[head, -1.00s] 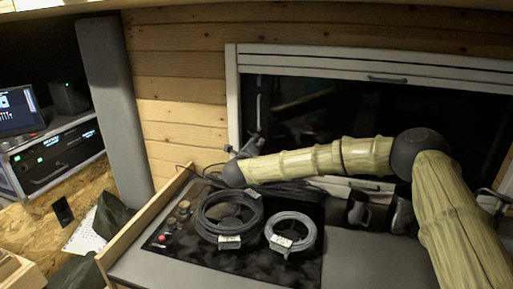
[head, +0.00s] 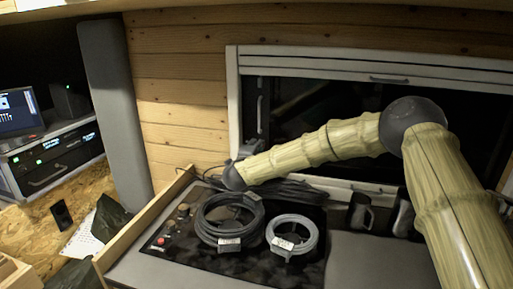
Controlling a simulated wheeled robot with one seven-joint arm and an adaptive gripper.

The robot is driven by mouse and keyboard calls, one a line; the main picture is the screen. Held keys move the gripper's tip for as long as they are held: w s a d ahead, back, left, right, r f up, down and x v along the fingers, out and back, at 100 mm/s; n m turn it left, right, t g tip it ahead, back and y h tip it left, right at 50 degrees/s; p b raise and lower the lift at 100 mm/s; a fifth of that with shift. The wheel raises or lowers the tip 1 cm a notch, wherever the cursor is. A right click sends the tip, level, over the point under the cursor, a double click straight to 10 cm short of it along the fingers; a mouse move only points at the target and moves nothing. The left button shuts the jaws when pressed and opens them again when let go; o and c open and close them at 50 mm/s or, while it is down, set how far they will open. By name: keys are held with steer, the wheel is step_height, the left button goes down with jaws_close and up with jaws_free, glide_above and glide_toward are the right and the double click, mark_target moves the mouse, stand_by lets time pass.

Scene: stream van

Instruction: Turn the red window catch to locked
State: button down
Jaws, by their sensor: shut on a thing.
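The dark window (head: 320,110) in its white frame fills the back wall on the right. A slim grey upright handle (head: 260,112) shows at the window's left side. My gripper (head: 252,147) is at the lower left corner of the window, just below that handle, and is mostly hidden behind my wrist. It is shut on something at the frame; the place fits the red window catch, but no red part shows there. The catch and its angle are hidden by my gripper and wrist.
A counter below the window holds a dark cable coil (head: 229,240), a grey cable coil (head: 291,248) and a dark mug (head: 361,212). A red button (head: 160,240) is on the dark panel at left. A wooden edge board (head: 140,228) borders the counter. The counter's front right is bare.

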stand_by(0.4)
steer(key=c, duration=1.5)
jaws_free()
steer(key=v, duration=1.2)
steer(key=shift+f, duration=0.1)
